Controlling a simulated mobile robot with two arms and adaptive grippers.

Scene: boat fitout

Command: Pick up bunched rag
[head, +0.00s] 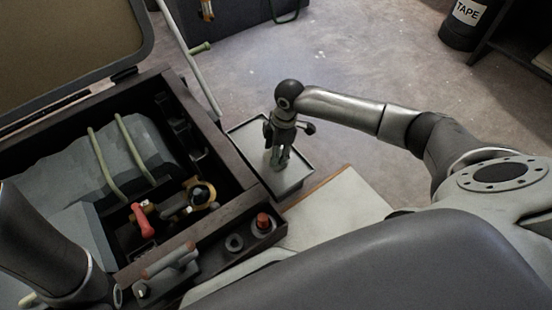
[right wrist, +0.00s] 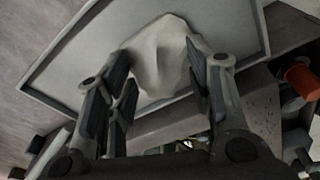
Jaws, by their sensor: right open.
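The bunched rag (right wrist: 158,55) is a pale, crumpled lump lying on a shallow grey tray (right wrist: 85,60) with a dark rim. In the right wrist view it sits between and just beyond the fingertips of my right gripper (right wrist: 155,80). These fingers are open and spread to either side of it; I cannot tell whether they touch it. In the head view my right gripper (head: 281,158) points down over the tray (head: 290,185), and it hides most or all of the rag. My left arm shows at the lower left, but its gripper is out of view.
Left of the tray is an open dark wooden locker (head: 222,150) holding grey cloth-like material, pale green rods and a red-handled tool (head: 143,220). A red-capped item (head: 263,222) stands near the tray. A pale board (head: 335,210) lies in front; floor behind is mostly clear.

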